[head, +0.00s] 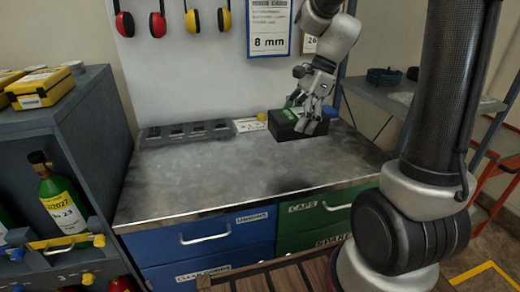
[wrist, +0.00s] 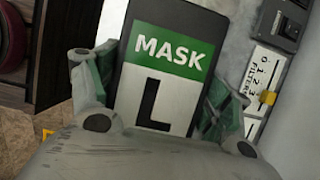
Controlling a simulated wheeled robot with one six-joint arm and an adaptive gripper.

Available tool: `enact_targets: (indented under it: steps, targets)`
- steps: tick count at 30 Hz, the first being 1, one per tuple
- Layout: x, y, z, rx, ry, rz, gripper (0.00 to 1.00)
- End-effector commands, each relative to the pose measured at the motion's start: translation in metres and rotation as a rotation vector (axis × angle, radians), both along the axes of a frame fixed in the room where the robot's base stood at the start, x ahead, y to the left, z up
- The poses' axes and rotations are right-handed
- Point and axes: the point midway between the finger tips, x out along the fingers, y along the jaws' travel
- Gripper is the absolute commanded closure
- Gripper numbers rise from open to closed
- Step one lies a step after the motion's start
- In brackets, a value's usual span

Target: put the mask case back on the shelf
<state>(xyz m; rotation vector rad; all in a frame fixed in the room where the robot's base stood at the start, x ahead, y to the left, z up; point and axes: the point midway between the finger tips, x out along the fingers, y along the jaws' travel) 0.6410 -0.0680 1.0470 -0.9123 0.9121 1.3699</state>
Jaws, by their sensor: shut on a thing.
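The mask case (head: 285,128) is a black box with green on top, at the back right of the workbench. I cannot tell whether it rests on the bench or is just above it. My gripper (head: 308,108) comes down over it from above and hides part of it. In the wrist view, my gripper (wrist: 160,92) is shut on the case, with one green-padded finger on each side. The case's label (wrist: 172,52) reads MASK, with a large L below; its lower end is hidden by the gripper body.
A grey shelf (head: 385,98) on the right holds a dark coil (head: 384,76). A left cabinet (head: 60,115) holds yellow cases (head: 40,88).

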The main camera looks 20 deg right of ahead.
Motion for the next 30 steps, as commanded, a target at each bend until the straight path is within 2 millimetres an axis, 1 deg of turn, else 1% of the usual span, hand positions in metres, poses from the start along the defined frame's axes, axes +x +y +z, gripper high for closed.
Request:
enact_targets:
  steps: [2, 6, 9, 14, 21, 23, 30]
  targets:
    - [0.0, 0.0, -0.008, 0.0, 0.003, -0.001, 0.62]
    - [-0.001, 0.0, -0.036, 0.001, 0.005, -0.001, 0.62]
    - [-0.001, 0.0, -0.052, 0.0, 0.004, 0.0, 0.62]
    - [0.0, 0.0, -0.064, 0.001, 0.001, -0.001, 0.62]
    - [-0.001, 0.0, -0.096, 0.001, 0.004, -0.001, 0.62]
    - [0.0, 0.0, -0.099, 0.0, 0.001, -0.001, 0.62]
    - [0.0, 0.0, -0.1, 0.0, 0.0, 0.0, 0.62]
